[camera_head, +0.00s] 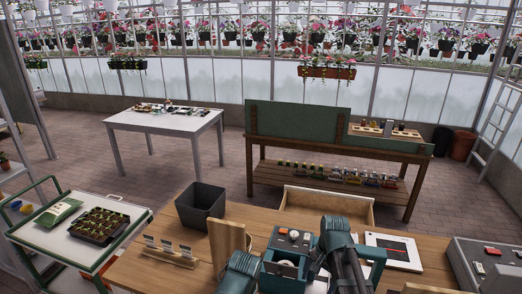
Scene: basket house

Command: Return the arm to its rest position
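Teal and dark arm links, which look like my own, show at the bottom centre of the head view. One rises in front of the wooden workbench (135,272), to the right of a teal box-shaped device (286,268) with a red button on top. A smaller teal part shows at the device's left. I cannot make out any gripper fingers, and nothing is seen held.
On the workbench stand a dark square pot (200,204), a wooden block (227,248), a label rack (168,252) and a white framed panel (393,250). A grey console (485,262) is at right, a seedling-tray cart (40,236) at left.

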